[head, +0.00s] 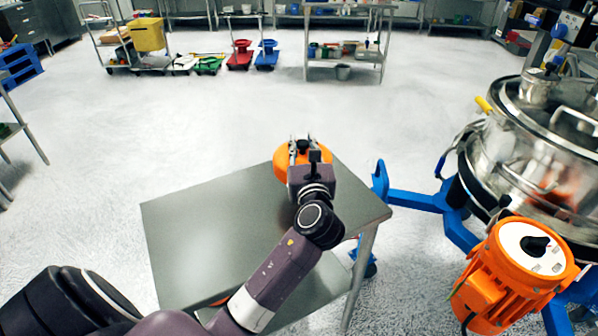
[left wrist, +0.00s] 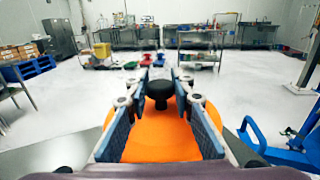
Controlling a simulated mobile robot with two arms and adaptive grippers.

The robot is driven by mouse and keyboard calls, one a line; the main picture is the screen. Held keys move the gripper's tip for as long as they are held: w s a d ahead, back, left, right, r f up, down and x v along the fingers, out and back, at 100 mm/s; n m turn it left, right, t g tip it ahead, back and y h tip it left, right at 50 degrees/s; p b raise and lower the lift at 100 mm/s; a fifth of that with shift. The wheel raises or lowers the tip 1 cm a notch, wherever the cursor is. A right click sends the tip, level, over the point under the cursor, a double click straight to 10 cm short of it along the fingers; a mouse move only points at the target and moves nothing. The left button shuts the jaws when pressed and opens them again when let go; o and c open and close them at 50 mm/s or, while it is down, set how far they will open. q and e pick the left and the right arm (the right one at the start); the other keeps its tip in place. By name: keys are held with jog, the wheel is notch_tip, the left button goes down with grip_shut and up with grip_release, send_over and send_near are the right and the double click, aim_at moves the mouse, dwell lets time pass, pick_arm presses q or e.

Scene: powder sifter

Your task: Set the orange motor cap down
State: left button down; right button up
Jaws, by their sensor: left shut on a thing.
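The orange motor cap (head: 283,172) is a round, dome-like piece with a black knob (left wrist: 160,90) on top. My left gripper (head: 302,148) is shut on it; in the left wrist view the two padded fingers stand on either side of the knob, with the orange dome (left wrist: 160,137) below. In the head view the cap is at the far right part of the steel table (head: 205,225), overlapping its back edge. I cannot tell whether it touches the tabletop. My gripper and wrist hide part of the cap. My right gripper is not in view.
An orange motor (head: 490,275) with an uncovered white top stands at the lower right, beside a steel sifter (head: 515,165) on a blue wheeled frame (head: 415,199). The left part of the tabletop is bare. Carts and shelves stand far back across open floor.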

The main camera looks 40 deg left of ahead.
pick_arm(q)
notch_tip(320, 180, down, 8)
jog(key=shift+f+b, duration=0.15)
jog(key=shift+b, duration=0.55)
jog(key=shift+f, duration=0.15)
jog(key=shift+f, duration=0.1)
jog(key=c, duration=1.7)
grip_release()
jog(key=b+v, duration=0.1)
jog(key=v, duration=1.1)
